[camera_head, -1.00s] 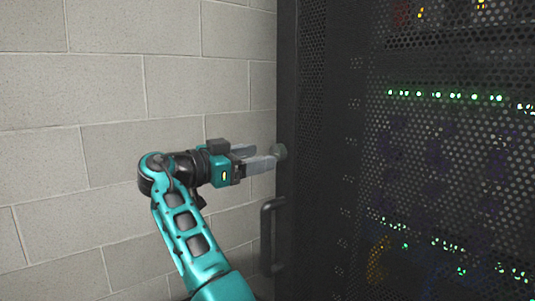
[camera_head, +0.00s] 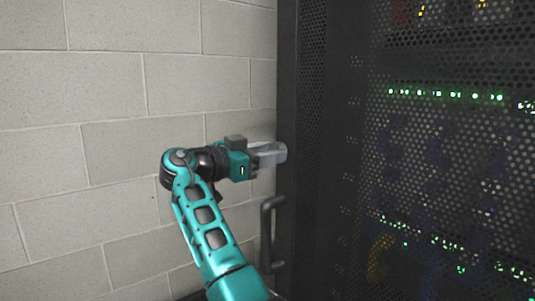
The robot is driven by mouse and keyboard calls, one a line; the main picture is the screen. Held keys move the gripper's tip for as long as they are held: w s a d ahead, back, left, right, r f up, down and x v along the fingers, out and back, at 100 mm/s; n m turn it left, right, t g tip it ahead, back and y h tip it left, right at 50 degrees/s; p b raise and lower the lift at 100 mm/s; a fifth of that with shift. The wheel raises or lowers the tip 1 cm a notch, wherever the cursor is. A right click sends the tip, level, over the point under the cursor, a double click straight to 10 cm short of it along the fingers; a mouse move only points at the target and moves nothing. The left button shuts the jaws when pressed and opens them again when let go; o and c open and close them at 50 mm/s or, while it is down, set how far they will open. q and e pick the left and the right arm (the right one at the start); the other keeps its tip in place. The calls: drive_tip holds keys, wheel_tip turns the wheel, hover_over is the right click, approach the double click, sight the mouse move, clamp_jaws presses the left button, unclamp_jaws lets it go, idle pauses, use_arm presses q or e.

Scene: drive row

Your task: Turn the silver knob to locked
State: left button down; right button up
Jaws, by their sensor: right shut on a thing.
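My right gripper (camera_head: 280,152) is at the left edge of the dark rack cabinet, with its grey fingers shut on the silver knob. The fingers hide the knob in this view, so I cannot tell which way it is turned. My teal right arm reaches up to it from the bottom. My left gripper is not in view.
A dark rack cabinet (camera_head: 350,210) with a perforated door and rows of green lights fills the right side. A dark bar handle (camera_head: 267,235) stands out just below the gripper. A grey block wall (camera_head: 100,140) is on the left.

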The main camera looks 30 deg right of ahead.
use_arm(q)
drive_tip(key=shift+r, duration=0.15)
use_arm(e)
drive_tip(key=c, duration=0.3)
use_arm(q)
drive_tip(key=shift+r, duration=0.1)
use_arm(e)
drive_tip(key=shift+c, duration=0.2)
use_arm(q)
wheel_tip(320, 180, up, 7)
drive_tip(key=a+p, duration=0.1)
drive_tip(key=p, duration=0.8)
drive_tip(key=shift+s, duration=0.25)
use_arm(e)
drive_tip(key=shift+s+n, duration=0.1)
drive_tip(key=shift+n, duration=8.9)
drive_tip(key=shift+n+t, duration=0.3)
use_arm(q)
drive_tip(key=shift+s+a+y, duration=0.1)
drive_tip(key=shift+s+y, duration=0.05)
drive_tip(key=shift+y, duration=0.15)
